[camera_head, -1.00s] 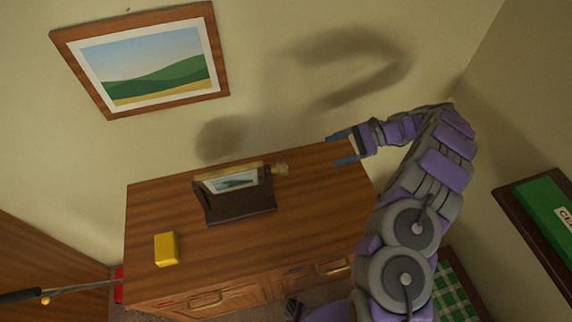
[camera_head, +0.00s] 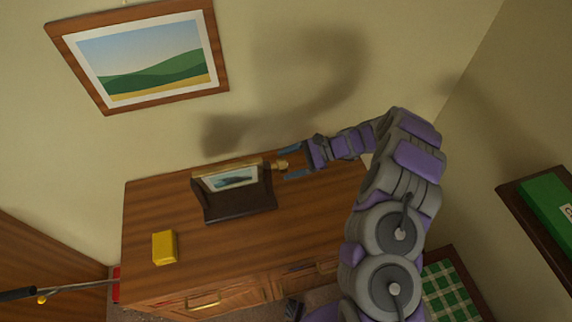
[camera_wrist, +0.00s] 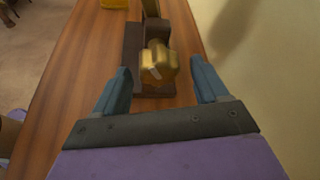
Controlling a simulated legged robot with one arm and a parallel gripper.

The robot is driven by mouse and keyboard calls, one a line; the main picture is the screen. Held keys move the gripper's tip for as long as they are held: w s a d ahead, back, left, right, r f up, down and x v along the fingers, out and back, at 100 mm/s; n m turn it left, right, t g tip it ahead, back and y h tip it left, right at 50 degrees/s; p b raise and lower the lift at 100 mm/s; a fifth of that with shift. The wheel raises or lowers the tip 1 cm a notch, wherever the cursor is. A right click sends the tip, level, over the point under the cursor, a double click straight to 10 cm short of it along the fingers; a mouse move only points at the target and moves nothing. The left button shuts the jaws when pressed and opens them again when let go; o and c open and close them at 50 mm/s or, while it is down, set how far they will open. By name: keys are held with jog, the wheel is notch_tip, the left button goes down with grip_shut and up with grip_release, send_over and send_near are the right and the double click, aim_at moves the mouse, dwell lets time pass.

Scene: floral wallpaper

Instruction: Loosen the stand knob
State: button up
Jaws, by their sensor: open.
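The stand (camera_head: 240,205) is a dark brown base on the wooden cabinet top, holding a small picture in a gold-coloured frame. Its brass knob (camera_head: 281,164) sticks out from the right side of the stand. My gripper (camera_head: 288,161) is open, with its blue fingers just right of the knob, one on the far side and one on the near side. In the wrist view the knob (camera_wrist: 158,64) sits ahead between the open fingertips (camera_wrist: 160,70), with gaps on both sides. I see no contact.
A yellow block (camera_head: 165,247) lies on the cabinet top (camera_head: 310,215) at the front left. The wall stands close behind the stand. A framed landscape (camera_head: 140,58) hangs on it at the upper left. A shelf with a green item (camera_head: 550,208) is at the right.

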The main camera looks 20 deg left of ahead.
jog(key=shift+s+a+f, duration=0.25)
jog(key=shift+s+a, duration=0.05)
jog(key=shift+a, duration=0.25)
jog(key=shift+c, duration=0.3)
jog(key=c, duration=1)
jog(key=shift+f+b, duration=0.1)
jog(key=shift+b, duration=0.6)
